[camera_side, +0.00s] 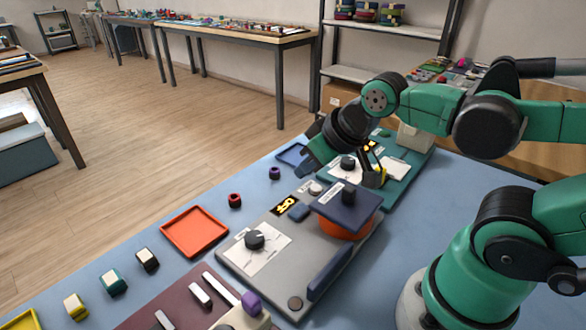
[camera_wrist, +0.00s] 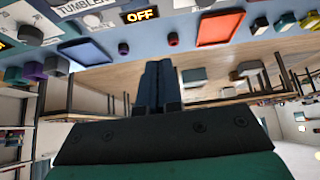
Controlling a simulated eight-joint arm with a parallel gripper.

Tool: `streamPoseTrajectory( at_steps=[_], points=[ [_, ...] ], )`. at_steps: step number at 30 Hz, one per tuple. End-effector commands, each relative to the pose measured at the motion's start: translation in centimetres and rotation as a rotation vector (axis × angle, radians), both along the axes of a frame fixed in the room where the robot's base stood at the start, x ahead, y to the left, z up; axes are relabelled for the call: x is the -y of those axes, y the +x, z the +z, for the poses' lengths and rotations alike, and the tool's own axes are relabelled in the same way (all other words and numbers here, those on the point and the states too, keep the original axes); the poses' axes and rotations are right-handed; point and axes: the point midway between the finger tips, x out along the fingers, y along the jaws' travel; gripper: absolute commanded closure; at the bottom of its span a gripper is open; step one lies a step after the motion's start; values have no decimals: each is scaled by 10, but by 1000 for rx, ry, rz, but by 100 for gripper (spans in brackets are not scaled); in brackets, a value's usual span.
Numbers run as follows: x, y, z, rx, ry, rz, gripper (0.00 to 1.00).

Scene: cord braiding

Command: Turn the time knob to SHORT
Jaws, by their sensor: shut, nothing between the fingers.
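A dark knob (camera_side: 254,239) with a pale pointer mark stands on a white dial plate on the grey panel (camera_side: 300,262). Its base edge shows at the top of the wrist view (camera_wrist: 205,3). A second dark knob (camera_side: 347,162) stands on a white plate on the teal panel behind. The dial lettering is too small to read, so I cannot tell which is the time knob. My gripper (camera_wrist: 158,70) is shut and empty, its dark fingers together. In the side view it hangs near the far panels, apart from the grey panel's knob; its fingertips are unclear there.
The grey panel's display (camera_wrist: 140,16) reads OFF. Along the panels' left lie a red tray (camera_side: 194,232), a red piece (camera_side: 235,200), a purple piece (camera_side: 275,173) and a blue tray (camera_side: 292,154). Blue tabletop is free between them.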

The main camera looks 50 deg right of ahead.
Motion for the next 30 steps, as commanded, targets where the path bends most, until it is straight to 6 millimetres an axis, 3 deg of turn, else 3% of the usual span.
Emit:
streamPoseTrajectory(
  at_steps=[1, 8, 14, 21, 30],
  points=[
    [0, 0, 0, 0, 0, 0, 91],
    [-9, 9, 0, -83, -39, 93, 26],
    [-34, 30, -13, -283, -131, 336, 24],
    [-63, 49, -45, -499, -211, 616, 24],
    [-75, 53, -68, -592, -237, 743, 24]
  ],
)
